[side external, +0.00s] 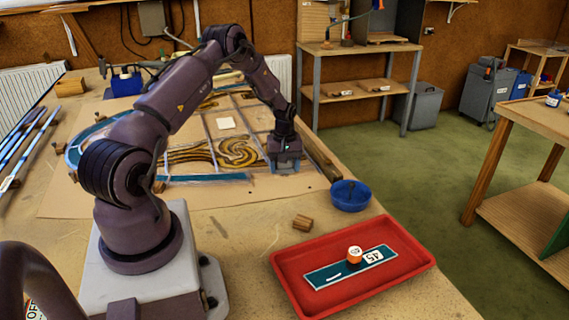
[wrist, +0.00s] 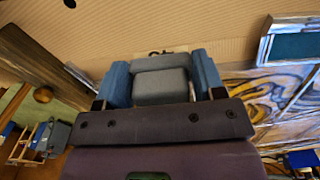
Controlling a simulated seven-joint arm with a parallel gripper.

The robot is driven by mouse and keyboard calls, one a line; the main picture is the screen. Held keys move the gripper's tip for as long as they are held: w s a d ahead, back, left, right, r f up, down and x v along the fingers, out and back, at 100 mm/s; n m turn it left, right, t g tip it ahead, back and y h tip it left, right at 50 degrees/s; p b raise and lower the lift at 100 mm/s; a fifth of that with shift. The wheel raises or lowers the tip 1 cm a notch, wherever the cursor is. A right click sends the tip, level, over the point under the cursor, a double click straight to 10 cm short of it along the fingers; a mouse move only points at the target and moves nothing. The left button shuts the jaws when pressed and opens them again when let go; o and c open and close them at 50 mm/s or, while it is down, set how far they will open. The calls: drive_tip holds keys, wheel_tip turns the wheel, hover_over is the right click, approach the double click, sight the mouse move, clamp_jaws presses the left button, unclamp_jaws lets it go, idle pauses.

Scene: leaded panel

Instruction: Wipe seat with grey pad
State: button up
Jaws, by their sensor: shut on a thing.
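My gripper (side external: 284,158) is low over the right front end of the leaded panel (side external: 205,125), close to the wooden edge strip. In the wrist view its blue fingers stand on either side of a grey pad (wrist: 161,86), and my gripper (wrist: 161,76) is shut on it. The pad's underside is hidden, so I cannot tell whether it touches the surface. The seat is not clearly seen; the area under the gripper is hidden. A teal glass strip (side external: 205,178) lies along the panel's front edge, left of the gripper.
A blue bowl (side external: 350,196) and a small wooden block (side external: 302,222) stand between tray and panel. A wooden strip (side external: 321,160) borders the panel's right side.

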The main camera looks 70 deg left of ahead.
sight(301, 175)
drive_tip(key=shift+f, duration=0.65)
drive_tip(key=shift+s, duration=0.1)
drive_tip(key=shift+s+a+r, duration=0.1)
drive_tip(key=shift+s+a, duration=0.1)
drive_tip(key=shift+s, duration=0.5)
drive_tip(key=shift+w+d+f, duration=0.1)
drive_tip(key=shift+w+d, duration=0.15)
drive_tip(key=shift+w, duration=0.85)
drive_tip(key=shift+w+d+f, duration=0.1)
drive_tip(key=shift+w+d, duration=0.15)
drive_tip(key=shift+w, duration=0.8)
drive_tip(key=shift+w+d+f, duration=0.1)
drive_tip(key=shift+w+d, duration=0.15)
drive_tip(key=shift+w, duration=0.85)
drive_tip(key=shift+s+a+r, duration=0.1)
drive_tip(key=shift+s+a, duration=0.05)
drive_tip(key=shift+s, duration=0.7)
drive_tip(key=shift+s+a, duration=0.1)
drive_tip(key=shift+s, duration=0.75)
drive_tip(key=shift+s+a+r, duration=0.1)
drive_tip(key=shift+s+a, duration=0.15)
drive_tip(key=shift+s, duration=0.6)
drive_tip(key=shift+s+a+r, duration=0.1)
drive_tip(key=shift+s+a, duration=0.15)
drive_tip(key=shift+s, duration=0.6)
